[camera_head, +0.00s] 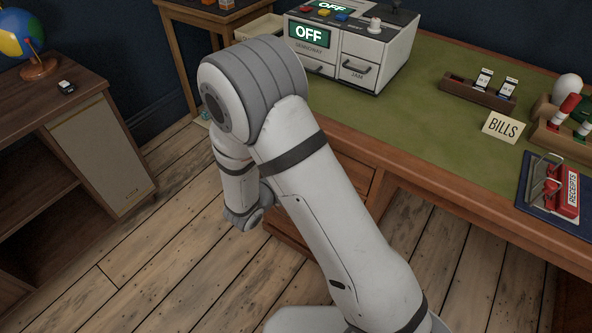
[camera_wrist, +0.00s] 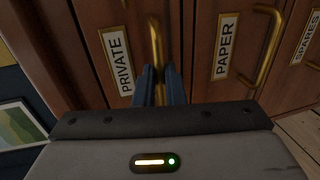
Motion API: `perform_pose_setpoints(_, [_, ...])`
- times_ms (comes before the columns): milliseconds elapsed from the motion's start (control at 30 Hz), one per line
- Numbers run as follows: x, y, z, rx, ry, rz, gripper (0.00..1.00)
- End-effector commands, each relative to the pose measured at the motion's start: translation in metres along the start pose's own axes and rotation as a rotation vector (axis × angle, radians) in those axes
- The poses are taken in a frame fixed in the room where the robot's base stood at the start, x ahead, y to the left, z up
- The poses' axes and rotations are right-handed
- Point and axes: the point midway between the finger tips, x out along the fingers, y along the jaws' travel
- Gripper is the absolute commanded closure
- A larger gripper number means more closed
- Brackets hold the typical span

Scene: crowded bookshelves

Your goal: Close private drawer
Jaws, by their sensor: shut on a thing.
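The private drawer (camera_wrist: 88,25) has a brown front with a white PRIVATE label (camera_wrist: 117,61) and an upright-looking brass handle (camera_wrist: 155,40) in the wrist view. My gripper (camera_wrist: 159,77) has its dark fingers shut on that handle. The fingers hide the handle's near end. I cannot tell from this view how far the drawer stands out. In the head view my arm covers most of the desk's drawer side, and my gripper is hidden.
The paper drawer (camera_wrist: 205,60) and the spares drawer (camera_wrist: 298,75) sit beside it. In the head view the green-topped desk (camera_head: 425,120) carries a machine reading OFF (camera_head: 350,50). A cabinet (camera_head: 100,150) stands at left; wooden floor (camera_head: 150,250) lies between.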

Motion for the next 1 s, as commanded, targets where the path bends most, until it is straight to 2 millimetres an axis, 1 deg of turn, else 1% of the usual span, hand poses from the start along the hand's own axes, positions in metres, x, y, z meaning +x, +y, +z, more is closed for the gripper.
perform_pose_setpoints(33, [0.002,0.002,0.001,0.004,-0.007,0.005,0.89])
perform_pose_setpoints(300, [-0.002,0.001,-0.001,0.001,0.001,0.004,0.68])
perform_pose_setpoints(567, [-0.006,0.001,-0.002,0.0,0.005,0.004,0.68])
perform_pose_setpoints(667, [-0.016,0.001,-0.003,-0.001,0.007,0.004,0.68])
perform_pose_setpoints(900, [-0.057,0.001,-0.002,-0.001,0.008,0.003,0.68])
perform_pose_setpoints(1000, [-0.07,0.001,-0.002,-0.001,0.007,0.004,0.68])
